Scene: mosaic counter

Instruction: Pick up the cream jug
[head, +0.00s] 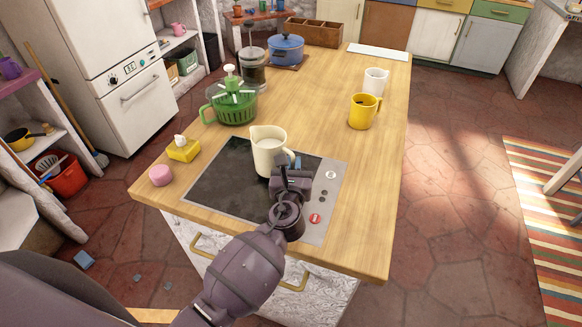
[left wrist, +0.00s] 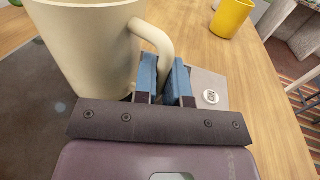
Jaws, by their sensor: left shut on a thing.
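The cream jug (head: 267,150) is upright over the dark cooktop on the wooden counter, with its spout to the left and its handle to the right. In the left wrist view the jug (left wrist: 85,45) fills the upper left, and its handle (left wrist: 158,38) runs down between the blue finger pads. My left gripper (head: 291,163) is at the handle on the near right side of the jug. Its fingers (left wrist: 165,80) are shut on the handle. The jug's base is partly hidden, so I cannot tell whether it touches the cooktop. My right gripper is not in view.
A yellow mug (head: 361,113) and a white mug (head: 375,81) stand to the right. A green salad spinner (head: 236,107), a yellow soap dispenser (head: 184,152) and a pink pot (head: 161,175) are to the left. The cooktop (head: 218,180) lies beneath. The counter's middle is clear.

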